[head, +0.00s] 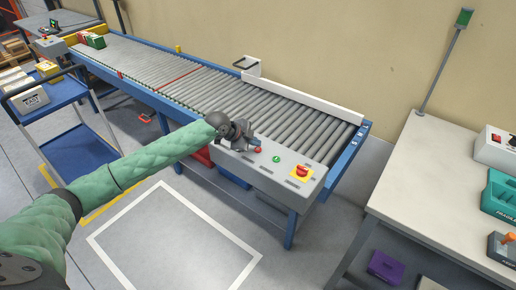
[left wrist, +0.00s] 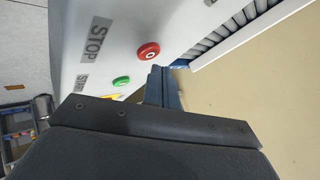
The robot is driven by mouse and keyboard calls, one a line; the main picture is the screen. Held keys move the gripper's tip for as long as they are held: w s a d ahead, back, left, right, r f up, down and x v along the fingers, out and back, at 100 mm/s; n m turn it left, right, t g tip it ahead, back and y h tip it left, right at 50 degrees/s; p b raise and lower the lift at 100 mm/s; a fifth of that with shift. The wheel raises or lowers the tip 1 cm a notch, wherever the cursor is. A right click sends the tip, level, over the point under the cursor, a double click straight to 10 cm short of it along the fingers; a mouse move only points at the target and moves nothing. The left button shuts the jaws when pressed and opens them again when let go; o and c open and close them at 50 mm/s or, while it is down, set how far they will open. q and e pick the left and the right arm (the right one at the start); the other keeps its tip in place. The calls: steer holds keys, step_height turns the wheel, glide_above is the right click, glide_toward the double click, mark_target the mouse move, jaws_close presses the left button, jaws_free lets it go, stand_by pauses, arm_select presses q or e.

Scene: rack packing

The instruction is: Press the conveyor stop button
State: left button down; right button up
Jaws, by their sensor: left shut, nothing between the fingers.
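A grey control panel (head: 240,166) sits at the near end of the conveyor. A red button (head: 258,150) is on it; the left wrist view shows this round red button (left wrist: 148,50) near a "STOP" label (left wrist: 97,38). A green button (head: 276,159) is beside it, also visible in the left wrist view (left wrist: 121,81) by a "START" label. A red mushroom button on a yellow base (head: 302,170) stands further right. My left gripper (head: 255,144) is shut and empty, its fingertips (left wrist: 159,70) close beside the red button; I cannot tell whether they touch it. My right gripper is out of view.
The roller conveyor (head: 205,90) runs to the far left, with boxes (head: 92,40) at its far end. A blue cart (head: 75,88) stands left. A workbench (head: 430,165) with a teal case (head: 500,192) stands right. Floor inside the white outline (head: 175,235) is clear.

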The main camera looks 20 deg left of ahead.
mark_target(255, 150)
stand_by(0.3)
arm_select(q)
steer(key=shift+r+p, duration=1.6)
steer(key=shift+r, duration=0.95)
steer(key=shift+f, duration=0.1)
